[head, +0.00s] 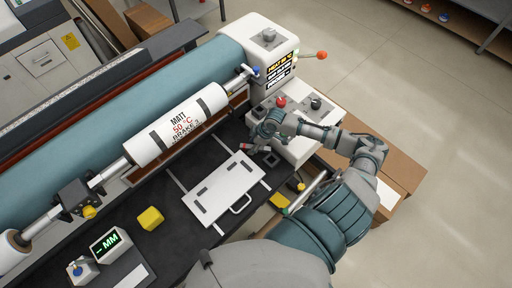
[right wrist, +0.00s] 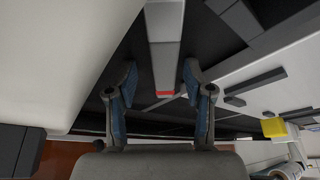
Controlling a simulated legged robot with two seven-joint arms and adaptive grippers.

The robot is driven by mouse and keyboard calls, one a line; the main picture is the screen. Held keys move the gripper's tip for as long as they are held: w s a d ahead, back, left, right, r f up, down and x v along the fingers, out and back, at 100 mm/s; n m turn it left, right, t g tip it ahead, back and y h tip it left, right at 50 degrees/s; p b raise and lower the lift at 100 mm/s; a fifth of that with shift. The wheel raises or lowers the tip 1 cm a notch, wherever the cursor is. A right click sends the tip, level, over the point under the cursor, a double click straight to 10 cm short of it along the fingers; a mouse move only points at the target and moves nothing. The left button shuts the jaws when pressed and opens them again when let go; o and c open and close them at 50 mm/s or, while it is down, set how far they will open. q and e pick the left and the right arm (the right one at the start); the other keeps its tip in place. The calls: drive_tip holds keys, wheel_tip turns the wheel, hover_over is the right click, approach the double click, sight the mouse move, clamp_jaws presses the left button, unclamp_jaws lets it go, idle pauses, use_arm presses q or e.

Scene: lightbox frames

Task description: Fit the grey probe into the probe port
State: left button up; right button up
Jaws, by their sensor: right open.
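My right gripper (head: 258,143) is over the right end of the dark bench, beside the white control box (head: 312,146). In the right wrist view its two blue-padded fingers (right wrist: 158,84) are apart. A grey bar with a red band at its near end, which looks like the grey probe (right wrist: 165,50), runs up between the fingertips, with gaps on both sides. In the head view a small grey and red piece (head: 246,147) shows at the fingertips, mostly hidden. I cannot make out the probe port for certain; a small-lettered panel (head: 281,73) is on the machine's end housing. My left gripper is out of view.
A white plate with a handle (head: 222,190) lies on the bench left of my gripper. A labelled white roller (head: 178,126) and a teal roller (head: 130,98) run behind. A yellow block (head: 150,218) and a display box (head: 110,244) stand at front left.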

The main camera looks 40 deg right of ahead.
drive_tip(key=shift+s+a, duration=0.1)
drive_tip(key=shift+a, duration=0.05)
drive_tip(key=shift+a+r, duration=0.1)
drive_tip(key=shift+a, duration=0.1)
drive_tip(key=shift+s+f, duration=0.1)
drive_tip(key=shift+f, duration=0.1)
clamp_jaws()
